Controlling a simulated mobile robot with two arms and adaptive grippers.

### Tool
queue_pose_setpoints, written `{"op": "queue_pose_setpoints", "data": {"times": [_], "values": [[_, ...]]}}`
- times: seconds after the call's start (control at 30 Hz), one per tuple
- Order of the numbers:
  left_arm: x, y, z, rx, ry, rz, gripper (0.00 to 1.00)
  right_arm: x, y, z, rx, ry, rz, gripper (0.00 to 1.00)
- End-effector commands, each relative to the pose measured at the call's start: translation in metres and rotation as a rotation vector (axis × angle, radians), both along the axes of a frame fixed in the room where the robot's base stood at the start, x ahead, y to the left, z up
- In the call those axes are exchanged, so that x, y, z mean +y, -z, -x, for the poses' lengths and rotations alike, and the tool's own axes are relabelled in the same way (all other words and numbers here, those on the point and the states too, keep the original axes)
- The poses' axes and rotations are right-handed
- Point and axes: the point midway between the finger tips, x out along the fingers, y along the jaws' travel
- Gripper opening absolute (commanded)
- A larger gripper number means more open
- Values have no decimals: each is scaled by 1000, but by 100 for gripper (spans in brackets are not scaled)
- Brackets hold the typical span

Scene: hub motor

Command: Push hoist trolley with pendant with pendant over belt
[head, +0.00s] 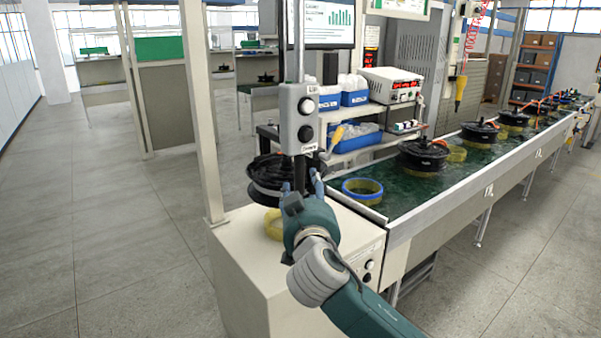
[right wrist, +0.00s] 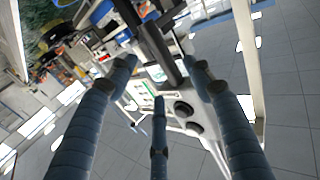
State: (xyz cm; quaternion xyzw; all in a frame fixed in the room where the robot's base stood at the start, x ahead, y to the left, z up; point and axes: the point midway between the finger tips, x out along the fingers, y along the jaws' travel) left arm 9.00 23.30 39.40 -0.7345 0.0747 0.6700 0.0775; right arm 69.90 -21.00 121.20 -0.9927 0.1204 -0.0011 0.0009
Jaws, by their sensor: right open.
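The grey pendant (head: 299,118) with two dark round buttons hangs upright on a pole at the near end of the belt (head: 408,192). It also appears in the right wrist view (right wrist: 187,112), beyond my fingers. The hoist trolley above is out of view. A black hub motor (head: 264,176) is behind the pendant's lower end, above a yellow ring (head: 273,224); whether it hangs is unclear. My right gripper (head: 301,184) is open just below the pendant, fingers pointing up. Whether a finger touches the pendant cannot be told. My left gripper is not in view.
A white cabinet (head: 262,262) with buttons stands at the belt's near end. On the belt are a blue-yellow ring (head: 362,190) and several black hub motors (head: 423,155). A beige post (head: 204,110) rises left of the pendant. A shelf with blue bins (head: 355,138) stands behind. Floor at left is clear.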

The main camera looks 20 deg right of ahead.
Motion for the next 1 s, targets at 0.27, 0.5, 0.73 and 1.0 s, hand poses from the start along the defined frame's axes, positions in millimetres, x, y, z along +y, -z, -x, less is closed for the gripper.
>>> {"op": "queue_pose_setpoints", "data": {"times": [0.27, 0.5, 0.73, 1.0], "values": [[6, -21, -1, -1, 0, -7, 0, -15, -4, -53, 2, 4, 6, 51], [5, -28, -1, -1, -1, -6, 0, -21, -1, -83, 3, 1, 2, 51], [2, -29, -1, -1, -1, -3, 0, -22, 1, -90, 2, -1, 1, 51], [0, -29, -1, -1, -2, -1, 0, -22, 1, -89, 2, -1, 1, 31]]}}
